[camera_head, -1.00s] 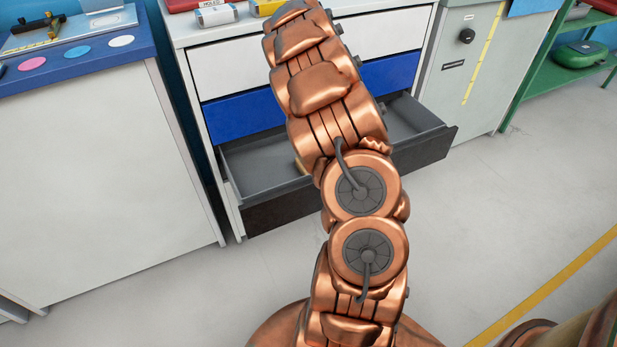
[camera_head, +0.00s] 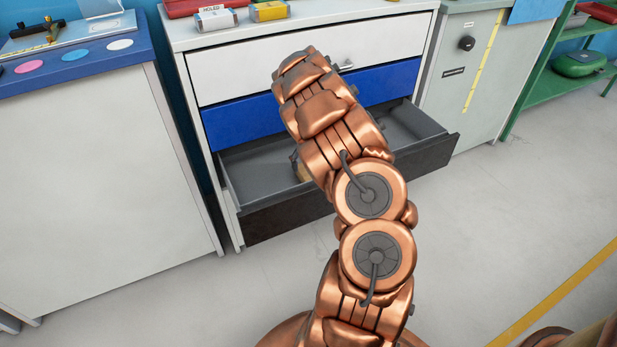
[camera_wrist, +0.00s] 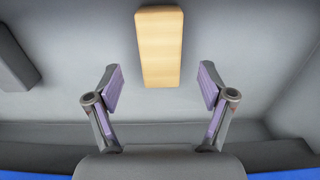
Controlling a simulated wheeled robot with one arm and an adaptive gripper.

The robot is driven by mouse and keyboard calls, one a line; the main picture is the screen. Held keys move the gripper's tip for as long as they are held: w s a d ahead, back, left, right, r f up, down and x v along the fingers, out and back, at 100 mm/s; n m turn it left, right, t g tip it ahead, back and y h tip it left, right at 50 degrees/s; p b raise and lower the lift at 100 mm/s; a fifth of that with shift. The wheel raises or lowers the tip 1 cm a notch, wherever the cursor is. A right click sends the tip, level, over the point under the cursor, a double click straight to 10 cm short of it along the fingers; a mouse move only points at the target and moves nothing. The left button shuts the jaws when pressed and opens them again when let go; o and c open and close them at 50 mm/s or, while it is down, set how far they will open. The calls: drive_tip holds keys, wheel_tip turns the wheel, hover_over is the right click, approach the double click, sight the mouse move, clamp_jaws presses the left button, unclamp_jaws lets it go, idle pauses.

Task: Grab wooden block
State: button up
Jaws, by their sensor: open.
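The wooden block (camera_wrist: 160,45) is a pale rectangular piece lying on the floor of the open grey drawer (camera_head: 255,172). In the wrist view it stands at top centre, lengthwise, its far end close to the picture's top edge. My gripper (camera_wrist: 160,88) is open, with one finger on either side of the block's line. The block's near end reaches about between the fingertips, with a gap on each side and no contact seen. In the head view my arm covers most of the block; only a small tan edge (camera_head: 303,172) shows beside it.
A dark object (camera_wrist: 16,52) is at the left in the wrist view. Drawer walls surround my gripper. A closed blue drawer (camera_head: 240,120) and a white drawer (camera_head: 260,70) are above. Boxes (camera_head: 270,11) lie on the cabinet top. A white cabinet (camera_head: 100,170) stands at the left.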

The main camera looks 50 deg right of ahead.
sight(308, 172)
wheel_tip(308, 172, down, 6)
drive_tip(key=shift+r+b, duration=0.1)
drive_tip(key=shift+b, duration=0.4)
drive_tip(key=shift+c, duration=0.3)
drive_tip(key=c, duration=1.3)
